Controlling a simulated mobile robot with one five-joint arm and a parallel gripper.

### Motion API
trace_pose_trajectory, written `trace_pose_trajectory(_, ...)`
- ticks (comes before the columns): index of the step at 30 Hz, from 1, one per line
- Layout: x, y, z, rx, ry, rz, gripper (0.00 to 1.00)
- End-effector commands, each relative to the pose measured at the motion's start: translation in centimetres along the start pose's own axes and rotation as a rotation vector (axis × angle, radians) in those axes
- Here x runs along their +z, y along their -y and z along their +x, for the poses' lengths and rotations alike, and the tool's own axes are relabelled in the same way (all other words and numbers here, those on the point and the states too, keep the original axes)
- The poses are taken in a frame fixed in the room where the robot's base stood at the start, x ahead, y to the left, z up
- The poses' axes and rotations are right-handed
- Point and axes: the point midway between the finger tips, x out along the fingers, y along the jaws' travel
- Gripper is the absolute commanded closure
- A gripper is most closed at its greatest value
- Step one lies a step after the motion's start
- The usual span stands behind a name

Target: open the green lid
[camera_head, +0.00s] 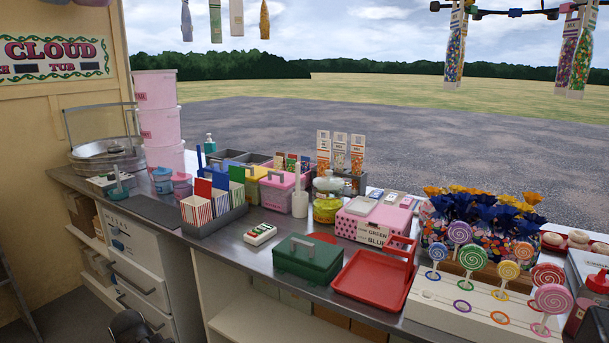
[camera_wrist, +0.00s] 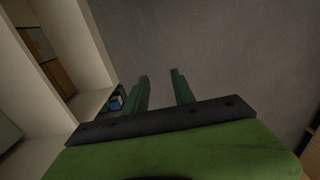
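A dark green box (camera_head: 308,270) stands on the metal counter, left of a red tray. Its green lid (camera_head: 312,248) lies shut on top, with a grey-green handle (camera_head: 301,241) on it. My gripper (camera_wrist: 160,77) shows in the wrist view with two green fingers apart and nothing between them. It points at a plain grey surface, and the green box is not recognisable there. A dark part at the bottom left of the head view may be my arm, well left of and below the box.
The red tray (camera_head: 375,281) is close on the box's right. A white and green packet (camera_head: 260,234) lies behind left. A pink box (camera_head: 372,222) and lollipop stand (camera_head: 478,305) are further right. Open shelves sit under the counter (camera_head: 240,262). A drawer unit (camera_head: 140,262) stands left.

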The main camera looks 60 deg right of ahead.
Motion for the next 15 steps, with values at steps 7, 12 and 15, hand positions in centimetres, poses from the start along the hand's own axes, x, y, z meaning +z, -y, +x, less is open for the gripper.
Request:
trace_pose_trajectory(7,3.4,-14.0,-16.8,0.000,0.000,0.015,0.69)
trace_pose_trajectory(12,7.8,-22.6,-25.9,0.000,0.000,0.017,0.69)
trace_pose_trajectory(15,11.0,-27.3,-31.2,0.000,0.000,0.018,0.69)
